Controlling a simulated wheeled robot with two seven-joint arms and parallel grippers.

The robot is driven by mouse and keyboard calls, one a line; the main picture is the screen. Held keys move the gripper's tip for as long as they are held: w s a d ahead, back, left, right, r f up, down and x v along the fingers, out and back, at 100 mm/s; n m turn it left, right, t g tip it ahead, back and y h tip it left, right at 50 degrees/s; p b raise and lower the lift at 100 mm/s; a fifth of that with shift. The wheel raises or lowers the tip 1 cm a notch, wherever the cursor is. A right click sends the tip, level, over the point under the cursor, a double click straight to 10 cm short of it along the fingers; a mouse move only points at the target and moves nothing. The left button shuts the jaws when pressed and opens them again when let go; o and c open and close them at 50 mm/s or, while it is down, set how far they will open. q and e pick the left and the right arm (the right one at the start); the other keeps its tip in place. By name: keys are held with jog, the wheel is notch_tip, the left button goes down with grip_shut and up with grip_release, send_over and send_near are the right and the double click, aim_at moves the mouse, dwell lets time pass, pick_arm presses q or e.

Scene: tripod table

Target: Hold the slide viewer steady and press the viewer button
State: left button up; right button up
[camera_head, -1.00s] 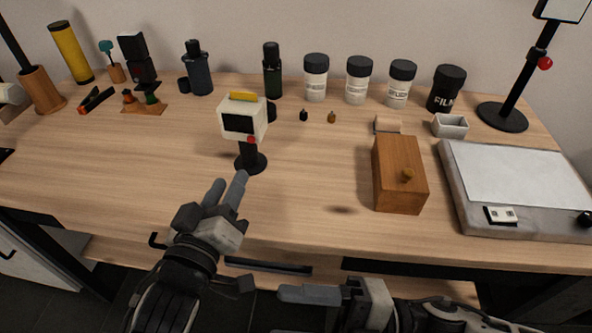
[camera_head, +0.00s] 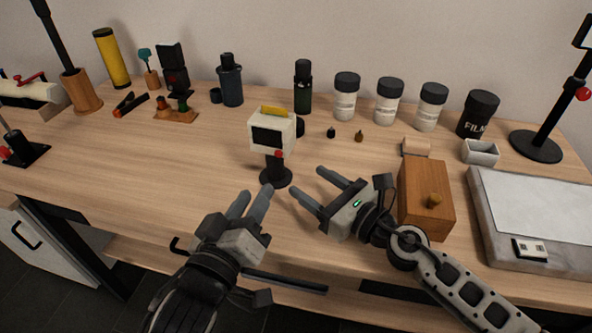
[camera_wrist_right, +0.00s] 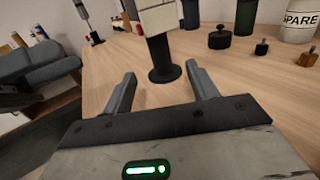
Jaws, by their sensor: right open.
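The slide viewer (camera_head: 284,129) is a cream box with a dark screen and a yellow piece on top, upright on a black stand. Its red button (camera_head: 279,154) is low on the front. In the right wrist view the viewer's black stand (camera_wrist_right: 161,55) shows ahead, its top cut off. My left gripper (camera_head: 255,192) is in front of the stand, slightly left, its fingers apart and empty. My right gripper (camera_head: 308,180) is open and empty, right of the stand, fingers pointing towards it. In the wrist view its fingertips (camera_wrist_right: 161,72) flank the base without visible contact.
A wooden box (camera_head: 420,190) with a knob stands close right of my right arm. A light panel (camera_head: 530,205) lies further right. Bottles and canisters (camera_head: 346,97) line the back. Two tiny weights (camera_head: 359,137) lie behind my right gripper.

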aim_at(281, 163)
jog(key=x, duration=1)
jog(key=shift+w+a, duration=0.25)
jog(key=shift+a, duration=0.05)
jog(key=c, duration=1.2)
pick_arm(q)
grip_shut()
pick_arm(e)
jog(key=shift+o, duration=0.2)
